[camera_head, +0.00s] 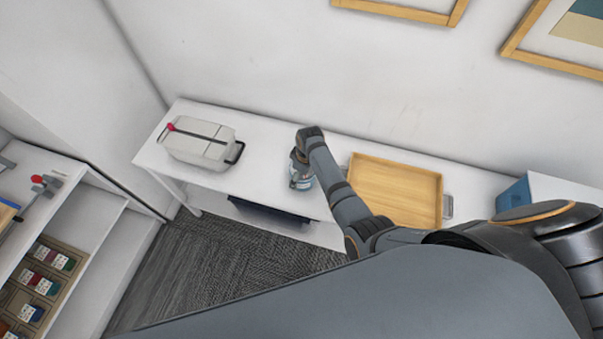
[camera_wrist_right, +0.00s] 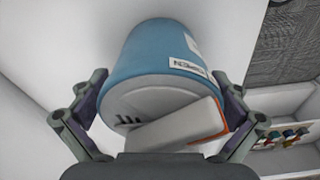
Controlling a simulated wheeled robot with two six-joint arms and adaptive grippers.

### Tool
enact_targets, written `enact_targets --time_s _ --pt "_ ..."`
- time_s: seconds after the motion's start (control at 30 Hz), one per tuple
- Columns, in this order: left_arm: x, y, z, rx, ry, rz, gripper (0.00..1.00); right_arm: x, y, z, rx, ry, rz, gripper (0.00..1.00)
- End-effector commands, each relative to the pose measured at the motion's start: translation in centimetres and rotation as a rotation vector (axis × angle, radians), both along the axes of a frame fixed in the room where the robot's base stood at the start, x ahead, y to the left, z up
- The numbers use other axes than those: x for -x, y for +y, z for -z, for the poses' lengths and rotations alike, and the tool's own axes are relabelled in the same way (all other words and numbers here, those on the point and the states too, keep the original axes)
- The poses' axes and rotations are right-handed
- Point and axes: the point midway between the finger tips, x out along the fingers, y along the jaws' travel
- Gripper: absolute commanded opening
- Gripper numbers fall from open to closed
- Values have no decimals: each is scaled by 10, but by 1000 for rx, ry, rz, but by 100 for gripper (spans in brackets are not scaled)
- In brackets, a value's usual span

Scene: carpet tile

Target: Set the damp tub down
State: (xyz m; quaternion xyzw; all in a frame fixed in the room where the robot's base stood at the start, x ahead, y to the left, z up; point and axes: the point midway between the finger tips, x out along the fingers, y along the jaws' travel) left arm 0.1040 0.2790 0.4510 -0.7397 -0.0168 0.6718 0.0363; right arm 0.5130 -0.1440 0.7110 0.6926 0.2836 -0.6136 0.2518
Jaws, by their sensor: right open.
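The damp tub is the blue tub (camera_wrist_right: 160,50) with white labels in the right wrist view. In the head view it shows as a small blue and white tub (camera_head: 300,184), standing on the white table near its front edge. My right gripper is at the tub in the head view (camera_head: 302,160). In the right wrist view the gripper (camera_wrist_right: 160,88) is open, with one finger on each side of the tub. A white piece with an orange edge (camera_wrist_right: 182,124) lies against the near end of the tub. My left gripper is not in view.
A wooden tray (camera_head: 394,190) lies on the table (camera_head: 262,140) to the right of the tub. A pale case (camera_head: 198,142) with a dark handle stands at the left. A blue box (camera_head: 513,196) is at the far right. Shelves (camera_head: 85,235) with small items stand at the left.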

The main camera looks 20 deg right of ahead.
Motion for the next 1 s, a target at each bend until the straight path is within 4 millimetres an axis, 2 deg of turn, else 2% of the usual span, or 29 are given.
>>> enact_targets --time_s 0.17,0.27,0.7,0.83,1.0 --pt "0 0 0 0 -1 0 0 0 0 -1 0 0 0 100" --pt "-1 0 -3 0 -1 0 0 0 0 -8 0 -3 0 100" --pt "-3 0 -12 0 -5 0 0 8 -8 -103 -1 -4 -1 100" --pt "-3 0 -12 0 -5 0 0 9 -9 -118 -1 -2 -1 100" --pt "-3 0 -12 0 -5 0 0 10 -10 -123 0 0 -1 100"
